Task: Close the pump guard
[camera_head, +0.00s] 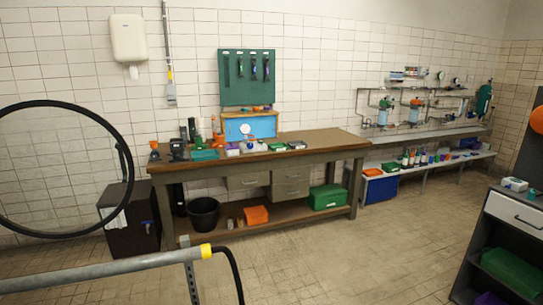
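I cannot make out a pump guard for certain in the head view. My gripper is not in view. A large black ring (132,142) fills the left edge, close to the camera. I cannot tell what it belongs to.
A wooden workbench (330,140) with tools stands against the tiled wall. A black bin (203,214) and a green box (328,197) sit on its lower shelf. A dark drawer cabinet (510,235) stands at the right. The tiled floor (370,250) between is clear.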

